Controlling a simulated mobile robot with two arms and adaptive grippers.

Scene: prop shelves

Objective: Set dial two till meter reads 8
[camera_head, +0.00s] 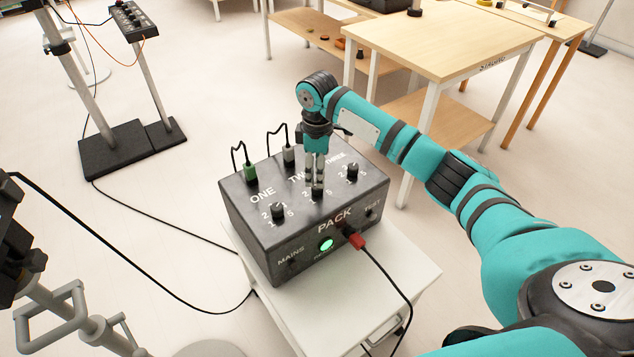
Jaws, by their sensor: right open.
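A dark box marked PACK (285,247) sits on a small white stand, with labels ONE, TWO and THREE on its top. Dial one (278,211) and dial three (352,172) are black knobs with numbers around them. Dial two (317,195) is between them, mostly hidden by my right gripper (316,186). That gripper points straight down, open, with its fingertips at the knob; I cannot tell whether they touch it. No readable meter face shows. My left gripper is not in view.
Green (250,172) and grey (289,153) plugs with cables stand at the box's back edge. A red plug (355,241) and a lit green button (326,245) are on its front. A wooden table (440,45) is behind; a tripod device (15,235) stands left.

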